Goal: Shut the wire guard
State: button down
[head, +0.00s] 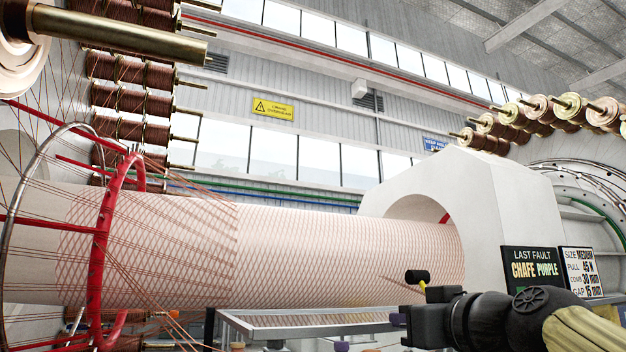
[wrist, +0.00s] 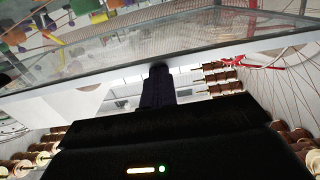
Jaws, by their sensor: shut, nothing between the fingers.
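A flat see-through panel in a grey metal frame, which looks like the wire guard (head: 310,320), lies low in the head view beneath the wire-wrapped white cylinder. It crosses the top of the wrist view (wrist: 235,42) as a clear sheet with a pale frame edge. My gripper (head: 398,319) is shut and empty, just right of the panel's right end in the head view. In the wrist view its dark fingers (wrist: 158,75) point up to the frame edge. I cannot tell whether they touch it. The panel's hinge or latch is not visible.
The white cylinder (head: 330,240) passes through a white block-shaped housing (head: 450,190). A red ring (head: 98,240) and taut wires stand at left. Copper spools (head: 130,100) line the left side. A fault sign (head: 535,268) stands behind my arm at right.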

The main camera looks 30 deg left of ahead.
jog(key=shift+w+a+f+b, duration=0.1)
jog(key=shift+f+b, duration=0.35)
jog(key=shift+f, duration=0.75)
notch_tip(320, 180, up, 6)
jog(key=p, duration=0.4)
jog(key=s+d+f+b, duration=0.2)
jog(key=s+d+f, duration=0.1)
jog(key=s+d, duration=0.4)
jog(key=shift+d+b, duration=0.25)
jog(key=shift+b, duration=0.05)
jog(key=shift+w, duration=0.1)
